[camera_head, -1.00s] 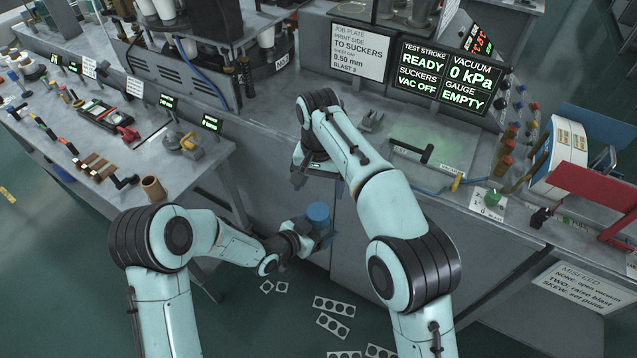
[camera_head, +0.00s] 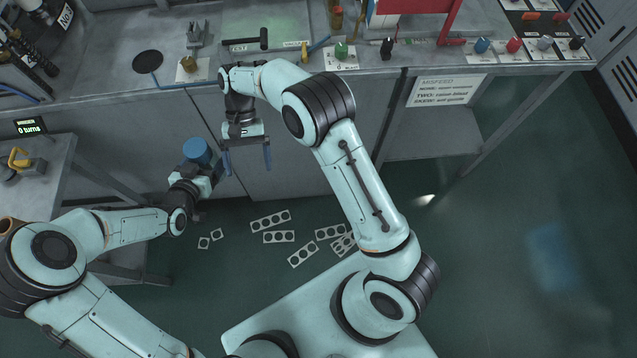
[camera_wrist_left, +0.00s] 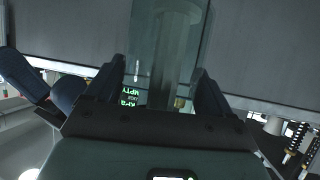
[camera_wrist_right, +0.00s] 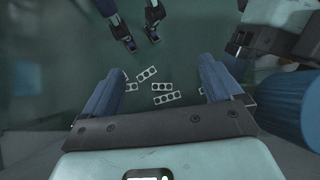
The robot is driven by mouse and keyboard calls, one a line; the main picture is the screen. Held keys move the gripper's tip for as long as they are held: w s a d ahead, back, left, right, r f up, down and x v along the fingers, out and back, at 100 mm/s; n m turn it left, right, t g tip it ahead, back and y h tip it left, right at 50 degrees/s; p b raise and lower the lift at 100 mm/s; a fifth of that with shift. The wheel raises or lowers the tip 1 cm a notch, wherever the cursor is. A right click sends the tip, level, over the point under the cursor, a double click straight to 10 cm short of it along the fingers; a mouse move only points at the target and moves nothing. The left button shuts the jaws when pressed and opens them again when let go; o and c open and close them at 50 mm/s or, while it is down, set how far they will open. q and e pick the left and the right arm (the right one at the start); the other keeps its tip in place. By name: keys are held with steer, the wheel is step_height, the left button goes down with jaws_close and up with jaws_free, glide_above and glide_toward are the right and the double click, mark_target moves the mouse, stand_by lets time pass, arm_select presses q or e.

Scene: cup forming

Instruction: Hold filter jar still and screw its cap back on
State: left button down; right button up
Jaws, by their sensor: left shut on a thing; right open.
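The filter jar (camera_wrist_left: 170,40) is a clear greenish cylinder with a paler inner column. My left gripper (camera_wrist_left: 160,88) is shut around its side; in the head view this gripper (camera_head: 210,176) is below the bench front. A round blue cap (camera_head: 197,151) shows at the top of the jar; its ribbed side fills the right edge of the right wrist view (camera_wrist_right: 300,105). I cannot tell how far it is screwed on. My right gripper (camera_head: 247,162) is open and empty, to the right of the cap and apart from it; its fingers (camera_wrist_right: 162,85) point downward.
The bench (camera_head: 110,50) with its grey front stands close behind both grippers. A side table (camera_head: 45,190) is at the left. Several punched strips (camera_head: 270,220) lie on the floor below. The floor at the right is clear.

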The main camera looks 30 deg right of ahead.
steer(key=s+d+f+t, duration=0.1)
steer(key=s+d+f, duration=0.1)
steer(key=f, duration=0.4)
steer(key=s+d+f, duration=0.2)
steer(key=f, duration=0.4)
steer(key=s+d+f+t, duration=0.1)
steer(key=s+f+t, duration=0.1)
steer(key=s+f, duration=0.4)
steer(key=s+d+f+t, duration=0.1)
steer(key=s+f+t, duration=0.2)
steer(key=s, duration=1)
steer(key=shift+d+f, duration=0.3)
steer(key=shift+f, duration=1.4)
steer(key=shift+m, duration=0.3)
